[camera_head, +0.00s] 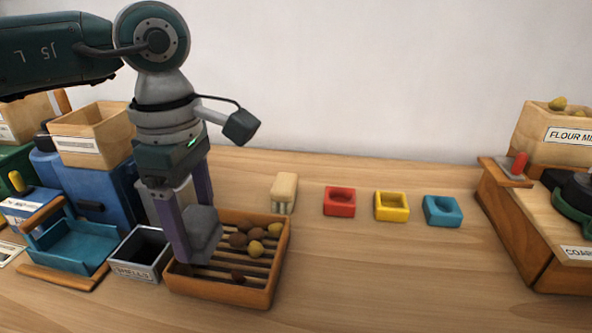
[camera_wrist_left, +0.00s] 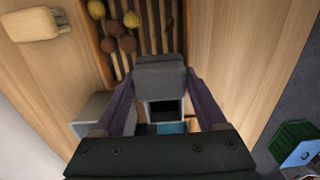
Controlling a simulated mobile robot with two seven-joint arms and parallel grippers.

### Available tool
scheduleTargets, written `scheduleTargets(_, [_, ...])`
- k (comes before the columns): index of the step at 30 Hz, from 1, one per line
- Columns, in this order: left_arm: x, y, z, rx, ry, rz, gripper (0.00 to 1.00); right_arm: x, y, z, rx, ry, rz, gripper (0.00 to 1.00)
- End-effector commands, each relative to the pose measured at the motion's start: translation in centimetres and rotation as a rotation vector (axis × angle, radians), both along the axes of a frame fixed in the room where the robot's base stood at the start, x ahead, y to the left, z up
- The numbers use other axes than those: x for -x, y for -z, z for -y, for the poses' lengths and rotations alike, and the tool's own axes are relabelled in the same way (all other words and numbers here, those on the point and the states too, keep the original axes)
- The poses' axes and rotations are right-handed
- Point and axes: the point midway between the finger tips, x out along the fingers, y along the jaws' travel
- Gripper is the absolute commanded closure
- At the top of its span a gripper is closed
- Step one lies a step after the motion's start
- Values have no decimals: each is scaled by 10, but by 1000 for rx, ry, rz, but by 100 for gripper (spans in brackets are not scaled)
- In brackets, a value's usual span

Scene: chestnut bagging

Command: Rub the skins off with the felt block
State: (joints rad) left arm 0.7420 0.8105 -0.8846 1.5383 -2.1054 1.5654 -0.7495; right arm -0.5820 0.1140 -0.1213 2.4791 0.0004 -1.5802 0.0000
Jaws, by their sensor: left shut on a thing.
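My left gripper (camera_head: 190,232) is shut on a grey felt block (camera_head: 203,235) and holds it at the left part of a slatted wooden tray (camera_head: 283,262). The felt block also shows between the fingers in the left wrist view (camera_wrist_left: 160,74). Whether it touches the slats I cannot tell. Several chestnuts lie on the slats to the right of the block, some brown (camera_head: 238,240) and some yellow and peeled-looking (camera_head: 256,248). One brown piece (camera_head: 238,276) lies near the tray's front. My right gripper is not in view.
A small grey bin (camera_head: 140,255) stands left of the tray, beside a blue scoop-like tray (camera_head: 72,248). A pale brush-like block (camera_head: 284,193) stands behind. Red (camera_head: 339,201), yellow (camera_head: 391,206) and blue (camera_head: 442,211) holders sit right. A wooden mill station (camera_head: 545,225) stands far right. The front right table is clear.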

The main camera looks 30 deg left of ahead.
Motion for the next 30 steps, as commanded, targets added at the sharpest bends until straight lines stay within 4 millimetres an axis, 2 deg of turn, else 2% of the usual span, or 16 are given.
scheduleTargets(1, [1, -7, -1, -1, -2, -3, 97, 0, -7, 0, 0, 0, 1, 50])
scheduleTargets(18, [-1, -56, -12, -1, -17, -4, 97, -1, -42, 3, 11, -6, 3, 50])
scheduleTargets(30, [-1, -58, -13, -1, -19, -4, 97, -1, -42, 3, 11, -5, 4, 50])
